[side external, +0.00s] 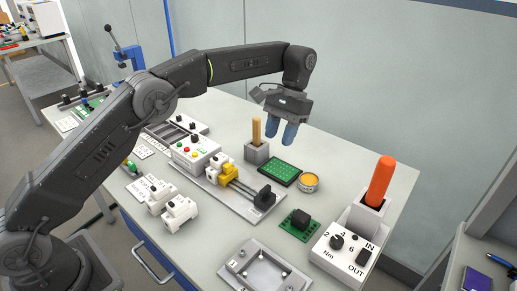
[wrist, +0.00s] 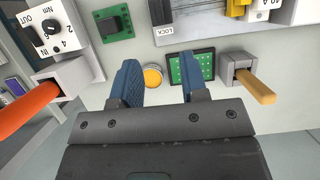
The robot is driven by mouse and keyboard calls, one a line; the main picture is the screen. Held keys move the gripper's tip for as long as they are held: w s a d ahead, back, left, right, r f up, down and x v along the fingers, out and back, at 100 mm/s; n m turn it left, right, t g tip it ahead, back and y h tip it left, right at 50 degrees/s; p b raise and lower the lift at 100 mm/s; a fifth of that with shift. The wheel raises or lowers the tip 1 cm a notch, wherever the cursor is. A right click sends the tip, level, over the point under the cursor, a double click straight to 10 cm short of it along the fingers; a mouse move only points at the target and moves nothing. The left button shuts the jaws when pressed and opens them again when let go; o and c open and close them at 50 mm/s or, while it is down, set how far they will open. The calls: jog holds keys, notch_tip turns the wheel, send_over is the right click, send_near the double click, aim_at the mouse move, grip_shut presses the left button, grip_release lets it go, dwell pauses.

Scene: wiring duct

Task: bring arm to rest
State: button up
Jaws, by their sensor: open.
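My gripper (side external: 284,131) hangs above the back part of the bench, with blue fingers pointing down. In the wrist view my gripper (wrist: 165,85) shows its two blue fingers apart with nothing between them. Below it are a green board (side external: 279,170) and a small round tin with an orange-yellow top (side external: 308,182). The green board (wrist: 190,66) and the tin (wrist: 153,77) also show in the wrist view, past the fingertips. My gripper appears apart from all of them.
A wooden handle (side external: 256,131) stands upright in a grey holder, close left of my gripper. An orange handle (side external: 380,182) stands in a holder at the right. A white dial box (side external: 343,250), a grey tray (side external: 262,272) and a rail with yellow parts (side external: 223,174) occupy the bench.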

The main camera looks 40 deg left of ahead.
jog(key=s+a+r+t, duration=0.2)
jog(key=s+a+r, duration=0.1)
jog(key=s+r, duration=0.3)
jog(key=s+a+r+t, duration=0.3)
jog(key=s+r, duration=0.4)
jog(key=s+a+f+t, duration=0.1)
jog(key=s+f+t, duration=0.1)
jog(key=s, duration=0.7)
jog(key=s+a+f+t, duration=0.2)
jog(key=s+f+t, duration=0.1)
jog(key=s, duration=0.6)
jog(key=shift+s+a+f, duration=0.25)
jog(key=shift+f, duration=0.5)
